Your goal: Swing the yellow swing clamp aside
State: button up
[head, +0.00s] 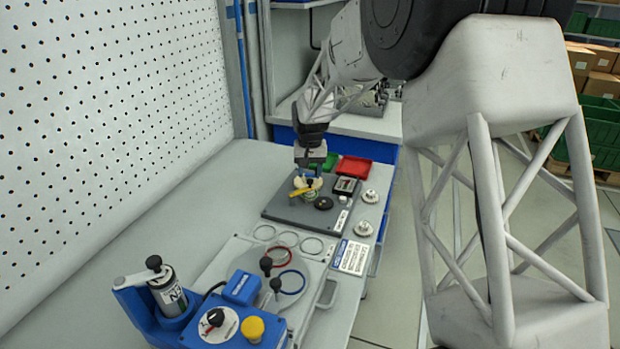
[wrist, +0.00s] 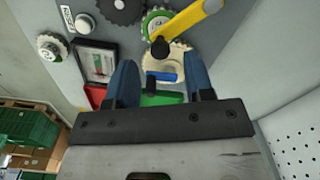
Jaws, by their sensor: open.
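The yellow swing clamp (wrist: 186,20) shows in the wrist view as a yellow bar with a black knob (wrist: 160,48) at its near end. It lies across a green-and-white gear (wrist: 153,18) and reaches a cream gear (wrist: 183,58). In the head view the clamp (head: 300,192) sits on the dark grey plate (head: 285,210), partly hidden under my gripper (head: 309,172). My gripper (wrist: 160,72) is open, with its blue fingers apart and pointing at the cream gear. The knob appears just beyond the fingertips; I cannot tell whether they touch anything.
A black gear (head: 323,203) and a small gauge box (head: 346,185) stand on the plate. Red (head: 354,169) and green (head: 331,161) trays lie behind. A blue control box (head: 240,325) stands in front. The pegboard wall (head: 110,120) bounds the left.

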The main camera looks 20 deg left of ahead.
jog(key=shift+f, duration=1.4)
jog(key=shift+c, duration=0.2)
grip_shut()
